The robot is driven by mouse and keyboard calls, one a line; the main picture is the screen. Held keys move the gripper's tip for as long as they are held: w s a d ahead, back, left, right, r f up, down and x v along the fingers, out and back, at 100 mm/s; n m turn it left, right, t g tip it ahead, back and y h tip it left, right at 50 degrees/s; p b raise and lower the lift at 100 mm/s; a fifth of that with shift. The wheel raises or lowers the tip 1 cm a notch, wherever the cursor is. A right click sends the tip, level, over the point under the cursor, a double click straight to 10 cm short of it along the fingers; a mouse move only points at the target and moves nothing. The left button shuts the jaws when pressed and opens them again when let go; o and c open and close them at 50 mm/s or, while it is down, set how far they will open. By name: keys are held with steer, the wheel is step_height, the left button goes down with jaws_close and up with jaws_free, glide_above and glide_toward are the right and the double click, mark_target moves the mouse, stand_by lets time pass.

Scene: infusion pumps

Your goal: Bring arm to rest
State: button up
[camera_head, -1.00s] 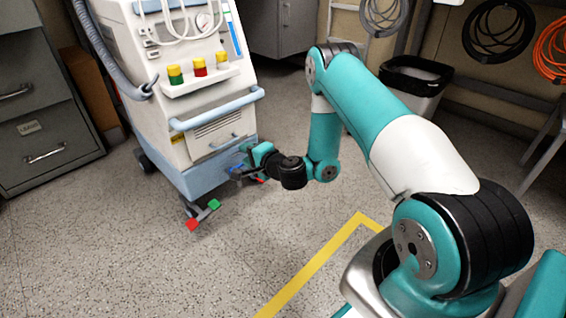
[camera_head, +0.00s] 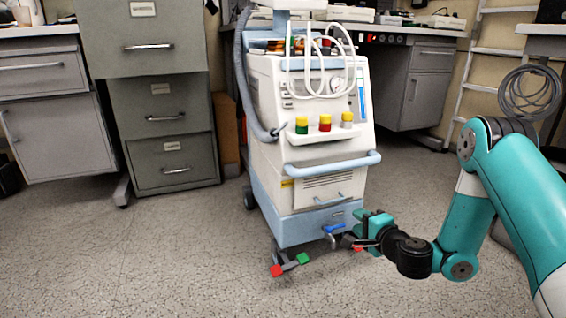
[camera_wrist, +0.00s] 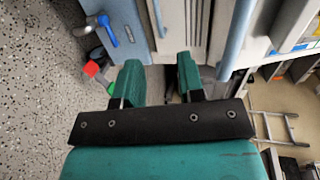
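My gripper (camera_head: 362,230) is at the lower front of a white and light-blue medical machine (camera_head: 318,115), close to its blue base. In the wrist view my gripper (camera_wrist: 160,80) has its two teal fingers apart with nothing between them. A blue lever (camera_wrist: 107,30) on the base shows up and left of the fingers there; it also shows just left of my gripper in the head view (camera_head: 335,228). I see a gap between the fingers and the lever. My arm (camera_head: 505,190) reaches in from the right, bent low at the wrist.
A red pedal (camera_head: 277,271) and a green pedal (camera_head: 303,259) are at the machine's foot. Grey filing drawers (camera_head: 165,110) stand left of it. A ladder (camera_head: 485,75) and coiled cable (camera_head: 532,92) are at the right. The front floor (camera_head: 180,260) is clear.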

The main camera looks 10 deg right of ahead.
steer(key=s+a+r+n+g+y+p, duration=0.3)
steer(key=a+r+n+y, duration=0.35)
steer(key=a+r, duration=0.5)
steer(key=s+a+r+n+g+y+p, duration=0.2)
steer(key=s+a+r+n+g+p, duration=0.5)
steer(key=s+r+n, duration=0.45)
steer(key=s+d+r+n+g+h+p, duration=0.2)
steer(key=s+r+g+h+p, duration=0.15)
steer(key=s+r, duration=0.5)
steer(key=s+d+r+n+g+h+p, duration=0.25)
steer(key=s+r+h, duration=0.2)
steer(key=s, duration=0.65)
step_height(320, 180, up, 38)
steer(key=p, duration=3.8)
steer(key=shift+w+a+t, duration=0.15)
steer(key=shift+a+t, duration=0.15)
steer(key=shift+t, duration=0.1)
steer(key=shift+y, duration=0.25)
